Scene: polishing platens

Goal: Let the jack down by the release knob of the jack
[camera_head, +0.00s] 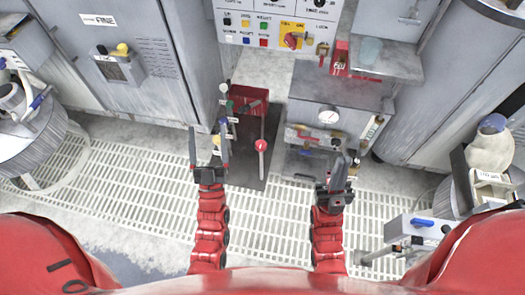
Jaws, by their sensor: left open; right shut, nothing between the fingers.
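What looks like the jack is a red block (248,98) at the back of a dark plate (248,178) on the floor, near the middle of the view. A lever with a red ball knob (261,145) stands over the plate; I cannot tell whether this is the release knob. My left gripper (209,148) is open and empty at the plate's left edge, left of the red ball and apart from it. My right gripper (341,166) is shut and empty, right of the plate, before a grey unit. Small coloured parts beside my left gripper are partly hidden by its finger.
The grey unit (325,92) with a round gauge (328,117) stands right of the plate. A control panel (280,24) is above. Grey cabinets (140,60) stand on the left. A round machine (35,150) is at far left. Floor grating (120,175) is clear on the left.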

